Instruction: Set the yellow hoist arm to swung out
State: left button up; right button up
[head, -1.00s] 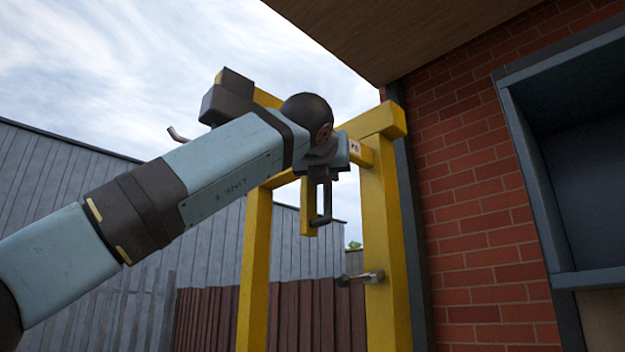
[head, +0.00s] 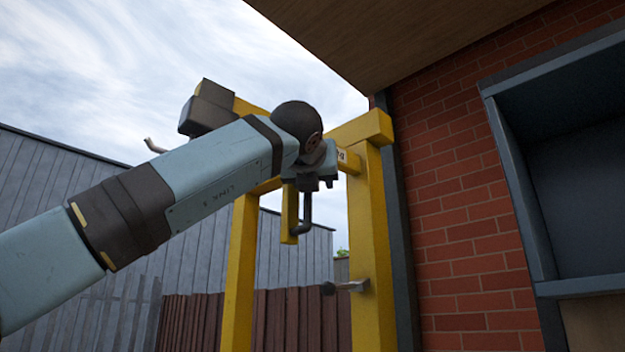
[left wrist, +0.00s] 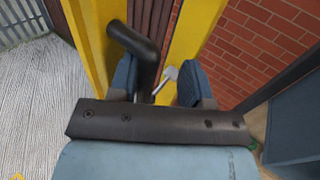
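The yellow hoist (head: 371,250) stands upright, with yellow posts and beams at the top. A yellow hanging piece (head: 289,212) with a bent dark handle (head: 303,216) hangs between the posts. My left gripper (head: 312,181) is at the top of this handle in the head view, partly hidden by my own wrist. In the left wrist view, the fingers of my left gripper (left wrist: 159,84) are apart. The dark handle (left wrist: 143,52) reaches down between them, closer to the left finger. I cannot tell whether it touches. My right gripper is not in view.
A brick wall (head: 462,220) with a blue-grey window frame (head: 520,190) stands close on the right. A brown fence (head: 285,318) and grey cladding (head: 60,180) are behind. A wooden roof overhangs above.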

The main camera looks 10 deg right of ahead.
pick_arm(q)
jog(key=shift+s+a+r, duration=0.15)
jog(key=shift+s+r, duration=0.15)
jog(key=shift+r, duration=0.2)
jog(key=b+v, duration=0.4)
jog(key=v, duration=0.9)
jog(key=shift+f, duration=0.6)
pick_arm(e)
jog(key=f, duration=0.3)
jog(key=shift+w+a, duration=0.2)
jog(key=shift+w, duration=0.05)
pick_arm(q)
jog(key=shift+s, duration=0.1)
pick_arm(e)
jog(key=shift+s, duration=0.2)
